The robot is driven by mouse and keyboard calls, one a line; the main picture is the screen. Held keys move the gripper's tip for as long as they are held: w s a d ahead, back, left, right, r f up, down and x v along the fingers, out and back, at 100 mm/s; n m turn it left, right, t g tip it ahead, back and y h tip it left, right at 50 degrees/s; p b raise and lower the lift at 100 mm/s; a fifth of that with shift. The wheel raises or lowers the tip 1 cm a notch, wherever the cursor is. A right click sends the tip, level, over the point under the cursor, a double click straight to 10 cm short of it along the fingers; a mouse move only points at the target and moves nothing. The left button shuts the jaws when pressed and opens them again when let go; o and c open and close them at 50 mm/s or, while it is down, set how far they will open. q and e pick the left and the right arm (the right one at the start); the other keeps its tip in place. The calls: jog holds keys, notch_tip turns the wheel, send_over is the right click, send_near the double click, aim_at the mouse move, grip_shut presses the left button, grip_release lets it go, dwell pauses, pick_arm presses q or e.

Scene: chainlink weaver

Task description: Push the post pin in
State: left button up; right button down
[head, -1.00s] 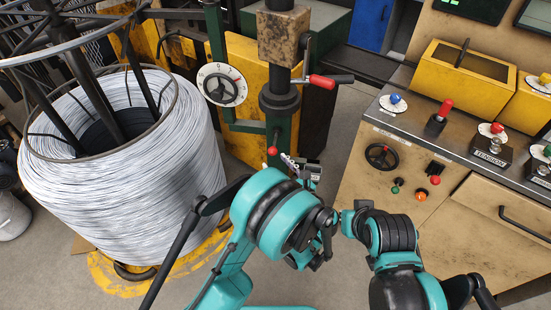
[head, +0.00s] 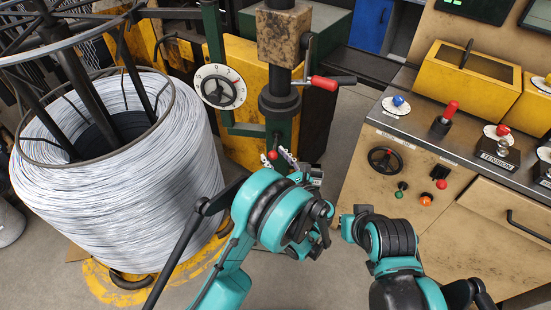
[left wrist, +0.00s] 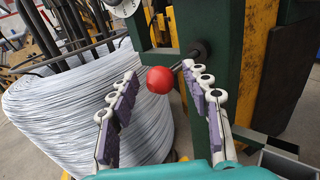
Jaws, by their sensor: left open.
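The post pin shows as a red ball knob (head: 273,155) on a short dark rod at the green post (head: 275,135). In the left wrist view the red knob (left wrist: 160,80) sits between the two finger pads, with a gap visible on both sides. Its rod runs back to a dark collar (left wrist: 201,50) on the green post. My left gripper (head: 285,160) is open, its white and purple fingers on either side of the knob. My right arm is at the lower right in the head view; its fingers are not visible.
A large wire coil (head: 115,185) stands at the left. A red-handled crank (head: 325,83) and a dial handwheel (head: 220,87) are above the knob. A control console (head: 420,175) with knobs and levers is at the right. Bare floor lies between post and console.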

pick_arm(q)
grip_shut()
jog(key=w, duration=0.4)
jog(key=shift+w+d+r, duration=0.1)
jog(key=shift+w+d, duration=0.2)
jog(key=shift+d, duration=0.1)
grip_release()
jog(key=shift+w, duration=0.2)
jog(key=shift+s, duration=0.15)
